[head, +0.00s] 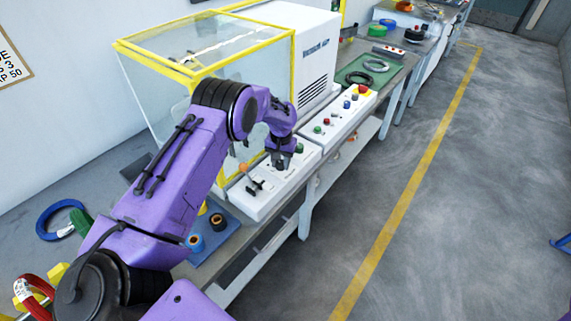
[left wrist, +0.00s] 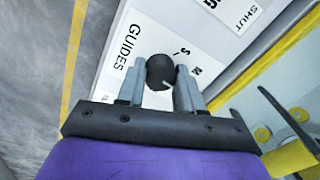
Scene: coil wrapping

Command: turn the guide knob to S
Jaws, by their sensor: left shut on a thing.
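The guide knob (left wrist: 160,70) is a small dark round knob on a white panel, beside the word GUIDES. The letters S (left wrist: 177,50) and M (left wrist: 196,70) are printed around it. A pale pointer mark shows on the knob's lower right, not lined up with S. My left gripper (head: 281,160) reaches down over the white control box (head: 250,204) in the head view. In the left wrist view its two grey fingers are shut on the knob, one on each side. My right gripper is not in view.
A yellow-framed clear enclosure (head: 165,85) stands behind the control box. A lever with an orange ball (head: 243,167) rises near my gripper. A second button box (head: 335,118) lies farther along the bench. Two small rolls sit on a blue mat (head: 219,240).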

